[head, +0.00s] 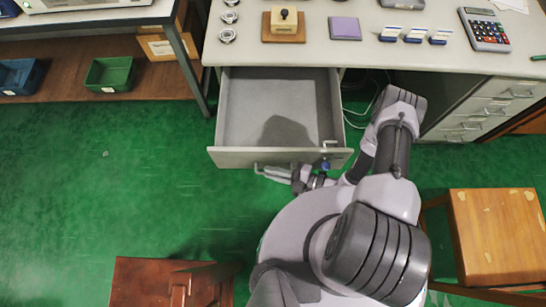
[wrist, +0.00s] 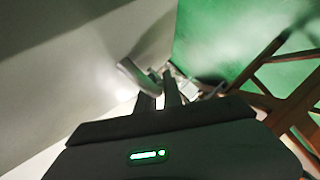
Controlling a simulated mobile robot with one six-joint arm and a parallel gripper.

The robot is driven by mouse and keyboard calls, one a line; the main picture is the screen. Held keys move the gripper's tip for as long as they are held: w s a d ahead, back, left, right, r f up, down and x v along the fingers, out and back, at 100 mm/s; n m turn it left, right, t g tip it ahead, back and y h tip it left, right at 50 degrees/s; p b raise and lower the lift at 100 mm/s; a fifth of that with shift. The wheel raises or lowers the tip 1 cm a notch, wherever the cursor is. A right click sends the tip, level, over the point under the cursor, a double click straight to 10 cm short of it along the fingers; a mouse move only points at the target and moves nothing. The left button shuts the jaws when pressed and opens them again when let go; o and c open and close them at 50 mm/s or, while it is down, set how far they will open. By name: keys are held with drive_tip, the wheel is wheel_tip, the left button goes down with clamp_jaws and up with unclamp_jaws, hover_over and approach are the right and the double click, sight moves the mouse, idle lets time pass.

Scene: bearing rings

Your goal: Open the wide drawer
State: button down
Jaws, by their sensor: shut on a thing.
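The wide drawer (head: 232,157) under the desk stands pulled well out in the head view; its grey inside looks empty, with a dark shadow on its floor. Its handle (head: 258,168) is a metal bar on the front panel, partly hidden by my gripper. My gripper (head: 284,174) is at the front panel, shut on the handle. In the wrist view the fingers of my gripper (wrist: 158,101) close around the handle (wrist: 138,76), which slants beside the pale drawer front.
The desk top (head: 370,50) holds bearing rings (head: 228,35), a stamp on a wooden block (head: 284,25), a purple pad (head: 345,28) and a calculator (head: 484,29). A wooden stool (head: 495,235) stands at right, a brown chair (head: 150,280) at lower left. Green floor is free at left.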

drive_tip(key=c, duration=1.8)
unclamp_jaws()
drive_tip(key=shift+o, duration=0.2)
drive_tip(key=p+v, duration=0.3)
drive_tip(key=v, duration=1.4)
drive_tip(key=shift+d, duration=0.25)
drive_tip(key=shift+s+f, duration=0.15)
